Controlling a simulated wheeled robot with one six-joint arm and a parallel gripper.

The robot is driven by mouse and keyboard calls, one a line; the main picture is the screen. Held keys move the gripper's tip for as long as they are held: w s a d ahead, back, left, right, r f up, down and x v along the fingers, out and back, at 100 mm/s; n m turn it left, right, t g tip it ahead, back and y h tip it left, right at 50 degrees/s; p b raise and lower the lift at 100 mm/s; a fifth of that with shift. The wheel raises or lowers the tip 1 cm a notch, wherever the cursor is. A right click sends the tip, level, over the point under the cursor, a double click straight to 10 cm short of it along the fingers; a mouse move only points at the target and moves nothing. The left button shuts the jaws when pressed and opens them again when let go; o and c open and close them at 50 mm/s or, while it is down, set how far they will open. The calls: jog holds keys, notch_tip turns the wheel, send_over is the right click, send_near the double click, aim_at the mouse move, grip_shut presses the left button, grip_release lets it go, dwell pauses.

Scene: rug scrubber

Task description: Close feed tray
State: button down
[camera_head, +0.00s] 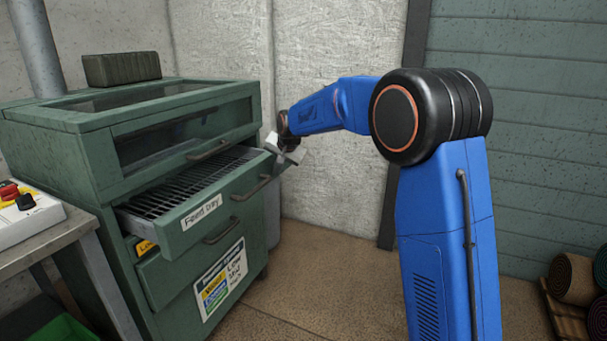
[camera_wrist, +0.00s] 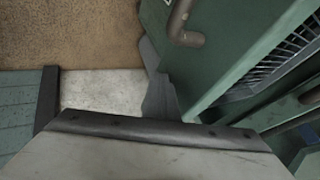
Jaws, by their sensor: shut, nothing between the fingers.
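The feed tray (camera_head: 202,216) is a green drawer with a "Feed tray" label and a slatted grate inside. It is pulled out from the green machine (camera_head: 75,150), with the grate exposed. Its bar handle (camera_head: 251,188) is on the right part of its front; a handle also shows in the wrist view (camera_wrist: 180,24). My gripper (camera_head: 289,155) is shut and empty at the right end of the tray front, near its top corner. In the wrist view the dark fingers (camera_wrist: 160,95) are beside the tray's green front panel (camera_wrist: 235,55). I cannot tell whether they touch it.
A lower drawer (camera_head: 205,265) with a notice sits below the tray. A grey table (camera_head: 50,236) with a control box (camera_head: 25,217) stands at the left. Rolled rugs (camera_head: 575,280) lie at the far right. The brown floor (camera_head: 315,270) before the machine is clear.

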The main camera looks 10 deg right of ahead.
jog(key=w+a, duration=0.2)
jog(key=a, duration=0.1)
jog(key=w+a, duration=0.2)
jog(key=a, duration=0.1)
jog(key=w+a, duration=0.2)
jog(key=a, duration=0.1)
jog(key=shift+w+a, duration=0.1)
jog(key=shift+w, duration=0.25)
